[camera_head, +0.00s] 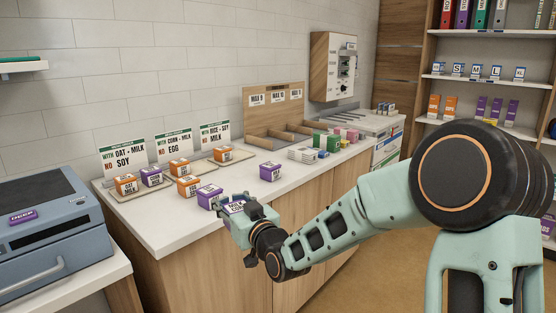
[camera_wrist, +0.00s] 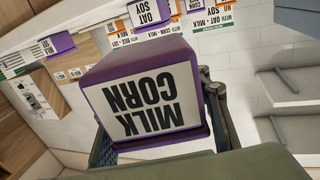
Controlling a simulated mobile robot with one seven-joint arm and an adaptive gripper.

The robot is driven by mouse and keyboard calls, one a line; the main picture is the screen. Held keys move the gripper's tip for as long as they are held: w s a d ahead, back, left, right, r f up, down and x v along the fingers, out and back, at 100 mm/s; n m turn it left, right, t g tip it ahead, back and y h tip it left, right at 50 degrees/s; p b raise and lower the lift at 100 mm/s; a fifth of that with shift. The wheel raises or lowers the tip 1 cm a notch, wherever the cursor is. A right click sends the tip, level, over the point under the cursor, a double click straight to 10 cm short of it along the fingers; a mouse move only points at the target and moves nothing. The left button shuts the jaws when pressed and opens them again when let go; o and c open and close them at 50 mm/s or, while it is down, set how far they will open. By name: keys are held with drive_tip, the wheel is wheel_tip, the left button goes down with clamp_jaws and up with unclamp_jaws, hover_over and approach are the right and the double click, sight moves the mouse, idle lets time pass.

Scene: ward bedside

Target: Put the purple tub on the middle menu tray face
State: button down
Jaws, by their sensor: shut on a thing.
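My gripper (camera_head: 238,212) is shut on a purple tub (camera_wrist: 152,98) with a white label reading MILK CORN. In the head view the held tub (camera_head: 234,206) is partly hidden by the fingers, at the counter's front edge. I cannot tell how high it is. The middle menu card (camera_head: 172,146) reads WITH CORN + MILK, NO EGG. The middle menu tray (camera_head: 204,172) lies before it, to the left of and behind my gripper. Orange tubs stand on or beside this tray, one at its back (camera_head: 183,169) and one nearer the front (camera_head: 187,186).
A loose purple tub (camera_head: 209,196) stands close left of my gripper; another (camera_head: 270,171) stands behind it. The left tray area holds an orange tub (camera_head: 126,184) and a purple tub (camera_head: 151,177). An orange tub (camera_head: 223,154) stands at the right card. A wooden divided rack (camera_head: 272,106) is behind.

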drive_tip(key=s+d+f+m+t+h, duration=0.1)
drive_tip(key=d+f+m+t+h, duration=0.25)
drive_tip(key=d, duration=0.95)
drive_tip(key=s+d+f+m+g+h, duration=0.15)
drive_tip(key=d+f+m+h, duration=0.35)
drive_tip(key=d, duration=0.8)
wheel_tip(320, 180, up, 25)
drive_tip(key=n+t+h+p, duration=0.1)
drive_tip(key=n+p, duration=0.1)
drive_tip(key=p, duration=2.2)
drive_tip(key=shift+s+d, duration=0.25)
drive_tip(key=shift+d, duration=0.2)
